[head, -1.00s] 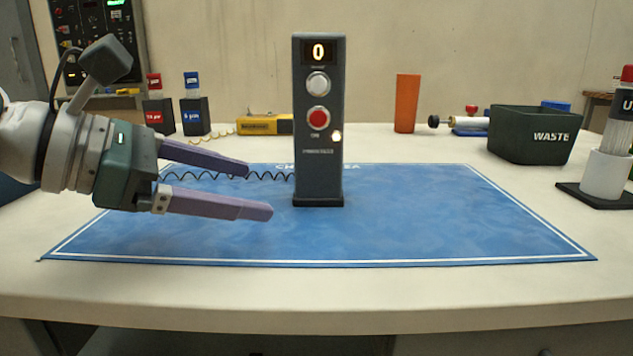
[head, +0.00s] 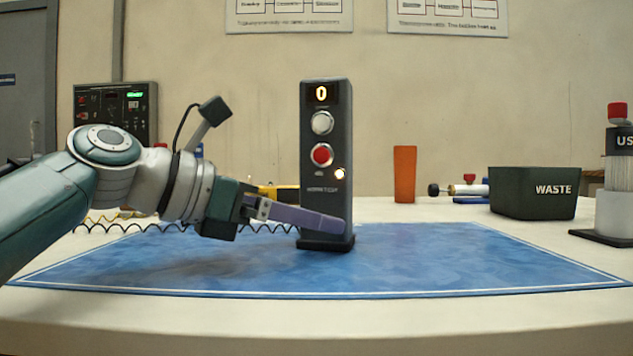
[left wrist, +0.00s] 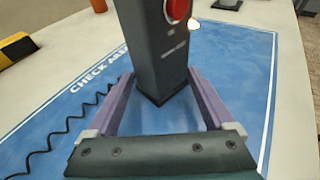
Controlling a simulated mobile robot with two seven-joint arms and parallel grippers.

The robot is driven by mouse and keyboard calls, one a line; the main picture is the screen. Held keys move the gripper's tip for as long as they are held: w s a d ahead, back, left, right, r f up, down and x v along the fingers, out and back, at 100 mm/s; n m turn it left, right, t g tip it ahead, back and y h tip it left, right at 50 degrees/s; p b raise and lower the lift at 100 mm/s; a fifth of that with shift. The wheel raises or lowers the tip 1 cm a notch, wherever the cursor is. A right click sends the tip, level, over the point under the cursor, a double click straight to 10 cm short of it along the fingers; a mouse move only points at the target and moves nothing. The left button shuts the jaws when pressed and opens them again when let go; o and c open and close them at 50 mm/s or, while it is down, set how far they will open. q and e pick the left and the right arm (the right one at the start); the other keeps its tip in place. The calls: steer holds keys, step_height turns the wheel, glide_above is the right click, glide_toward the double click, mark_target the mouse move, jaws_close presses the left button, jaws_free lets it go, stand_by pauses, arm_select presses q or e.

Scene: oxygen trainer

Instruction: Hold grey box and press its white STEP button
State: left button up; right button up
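The grey box (head: 327,215) stands upright on the blue mat, with a lit "0" display at its top. Its round white button (head: 322,123) sits below the display and above a red button (head: 322,155). My left gripper (head: 342,229) is low on the box, with one finger across its near side; the other finger is hidden behind it. In the left wrist view the open fingers (left wrist: 160,75) flank the box (left wrist: 158,50) near its base; I cannot tell whether they touch it. The white button is out of that view. My right gripper is not in view.
The blue mat (head: 440,265) is clear right of the box. An orange block (head: 404,174), a syringe-like item (head: 462,190), a dark WASTE bin (head: 532,193) and a white dispenser (head: 615,212) stand behind and right. A coiled cable (left wrist: 68,137) runs at the left.

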arm_select(q)
steer(key=shift+w+d+f, duration=0.25)
steer(key=shift+w+d, duration=0.15)
steer(key=shift+d, duration=0.15)
jaws_close()
stand_by(0.5)
steer(key=shift+o, duration=1.1)
jaws_free()
